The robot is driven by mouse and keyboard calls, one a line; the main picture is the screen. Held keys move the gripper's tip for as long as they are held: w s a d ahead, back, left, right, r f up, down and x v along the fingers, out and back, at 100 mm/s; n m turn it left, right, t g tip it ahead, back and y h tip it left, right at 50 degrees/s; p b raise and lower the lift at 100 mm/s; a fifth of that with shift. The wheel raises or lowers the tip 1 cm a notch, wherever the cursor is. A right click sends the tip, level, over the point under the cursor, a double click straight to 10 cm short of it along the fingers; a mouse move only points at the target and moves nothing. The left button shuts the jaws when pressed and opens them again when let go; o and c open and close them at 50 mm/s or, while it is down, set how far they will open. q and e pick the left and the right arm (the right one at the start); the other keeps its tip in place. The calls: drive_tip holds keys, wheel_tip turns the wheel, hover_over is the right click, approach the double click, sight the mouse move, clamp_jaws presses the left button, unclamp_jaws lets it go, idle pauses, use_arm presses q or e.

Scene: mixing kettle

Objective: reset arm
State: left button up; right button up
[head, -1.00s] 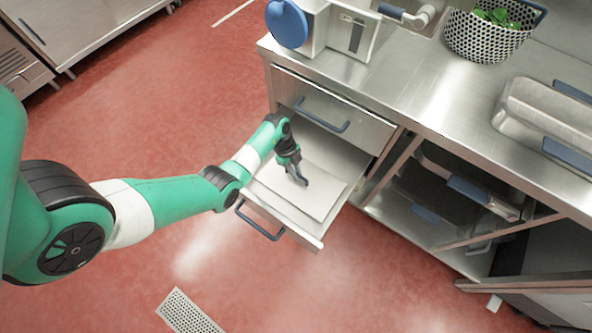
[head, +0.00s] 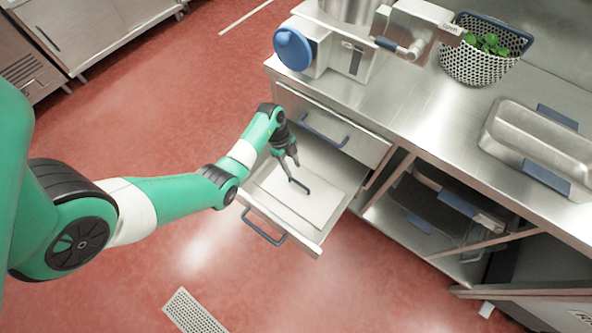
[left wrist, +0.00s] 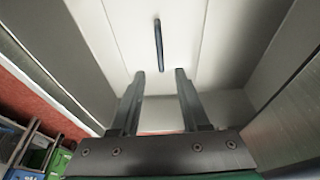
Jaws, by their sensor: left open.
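A thin dark bar (head: 301,187) lies on a pale flat panel (head: 318,207) in the drawer. In the left wrist view the bar (left wrist: 158,45) is beyond the fingertips and apart from them. My right gripper is not in view.
A steel counter (head: 430,110) stands at the right, with a kettle machine with a blue knob (head: 292,48), a dotted basket of greens (head: 478,55) and a steel pan (head: 530,150). An open shelf (head: 420,220) is below. Red floor is clear in front.

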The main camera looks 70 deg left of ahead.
use_arm(q)
drive_tip(key=shift+v, duration=1.15)
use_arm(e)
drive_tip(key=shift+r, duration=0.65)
